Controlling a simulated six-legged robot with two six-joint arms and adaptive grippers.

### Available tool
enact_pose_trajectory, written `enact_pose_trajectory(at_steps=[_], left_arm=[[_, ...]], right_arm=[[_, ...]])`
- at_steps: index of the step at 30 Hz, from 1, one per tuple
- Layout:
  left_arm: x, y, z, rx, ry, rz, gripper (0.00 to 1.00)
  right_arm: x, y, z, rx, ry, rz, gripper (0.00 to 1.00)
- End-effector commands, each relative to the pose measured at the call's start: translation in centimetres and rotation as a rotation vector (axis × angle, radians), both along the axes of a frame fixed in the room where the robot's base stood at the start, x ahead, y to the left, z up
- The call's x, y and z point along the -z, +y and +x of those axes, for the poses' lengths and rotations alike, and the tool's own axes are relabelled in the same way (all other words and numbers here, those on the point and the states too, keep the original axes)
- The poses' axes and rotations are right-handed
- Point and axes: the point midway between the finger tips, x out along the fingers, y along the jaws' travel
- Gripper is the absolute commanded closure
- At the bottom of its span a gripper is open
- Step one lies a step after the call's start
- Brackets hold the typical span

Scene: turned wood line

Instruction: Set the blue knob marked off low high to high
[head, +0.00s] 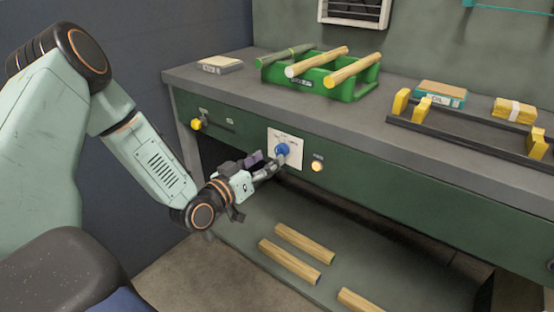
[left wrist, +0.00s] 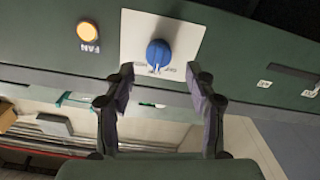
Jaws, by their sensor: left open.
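The blue knob (head: 282,149) sits on a white plate (head: 291,138) on the green front of the bench. In the left wrist view the knob (left wrist: 158,52) shows a pale pointer mark at its lower edge; the plate's lettering is too small to read surely. My left gripper (head: 267,164) is just in front of the knob. In the left wrist view its fingers (left wrist: 160,75) are open and apart, with the knob just beyond and between their tips. I cannot tell whether they touch it. My right gripper is not in view.
An amber lamp (head: 317,166) is right of the plate, and a yellow knob (head: 196,124) is at the panel's left. A green crate (head: 345,92) with turned wood and a black rack (head: 450,121) stand on the bench top. Wood pieces (head: 290,262) lie on the lower shelf.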

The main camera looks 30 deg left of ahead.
Motion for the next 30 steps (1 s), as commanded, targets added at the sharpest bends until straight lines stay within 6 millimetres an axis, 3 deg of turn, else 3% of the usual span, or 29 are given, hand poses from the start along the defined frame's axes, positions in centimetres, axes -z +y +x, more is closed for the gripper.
enact_pose_trajectory(at_steps=[9,20,30], left_arm=[[0.1,-0.6,3.7,0.002,0.0,0.001,0.44],[0.0,-0.8,4.3,0.0,0.001,-0.001,0.44],[0.0,-0.7,4.2,0.0,0.001,-0.001,0.72]], right_arm=[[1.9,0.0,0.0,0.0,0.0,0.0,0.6],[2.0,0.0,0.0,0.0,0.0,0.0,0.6],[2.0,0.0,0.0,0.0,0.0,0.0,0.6]])
